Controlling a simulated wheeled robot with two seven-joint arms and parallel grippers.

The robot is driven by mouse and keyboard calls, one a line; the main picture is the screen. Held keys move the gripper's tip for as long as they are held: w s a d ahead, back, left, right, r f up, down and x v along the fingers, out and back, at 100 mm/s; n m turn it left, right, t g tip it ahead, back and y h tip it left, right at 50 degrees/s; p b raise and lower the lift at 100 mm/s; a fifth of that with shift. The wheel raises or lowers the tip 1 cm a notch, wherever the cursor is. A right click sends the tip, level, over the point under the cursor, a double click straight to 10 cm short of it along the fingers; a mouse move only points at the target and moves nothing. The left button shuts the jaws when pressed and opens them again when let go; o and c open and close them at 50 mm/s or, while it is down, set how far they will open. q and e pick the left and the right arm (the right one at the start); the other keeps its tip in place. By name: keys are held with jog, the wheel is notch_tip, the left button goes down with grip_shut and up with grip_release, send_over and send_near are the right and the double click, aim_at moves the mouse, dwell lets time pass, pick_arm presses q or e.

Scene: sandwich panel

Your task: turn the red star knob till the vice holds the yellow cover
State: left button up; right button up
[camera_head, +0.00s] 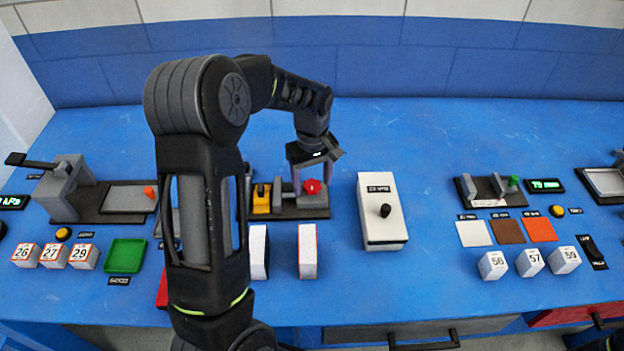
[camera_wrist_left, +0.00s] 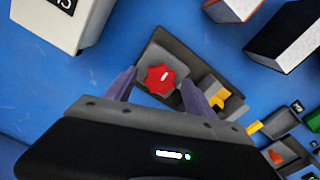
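The red star knob (camera_head: 312,187) sits on the right end of the small grey vice (camera_head: 318,201), left of the table's middle. In the left wrist view the knob (camera_wrist_left: 160,79) has a white mark on its face. The yellow cover (camera_head: 262,199) stands at the left part of the vice; it also shows in the left wrist view (camera_wrist_left: 217,96), partly behind a finger. My left gripper (camera_head: 313,168) is over the knob. Its fingers are spread on either side of the knob, with a gap visible at each side. I do not see my right gripper.
A white box with a black knob (camera_head: 383,230) stands right of the vice. Two white blocks (camera_head: 307,252) stand in front of it. A second vice with a green knob (camera_head: 490,190) is farther right. My left arm hides the table left of the vice.

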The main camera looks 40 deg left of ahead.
pick_arm(q)
jog(key=c, duration=1.2)
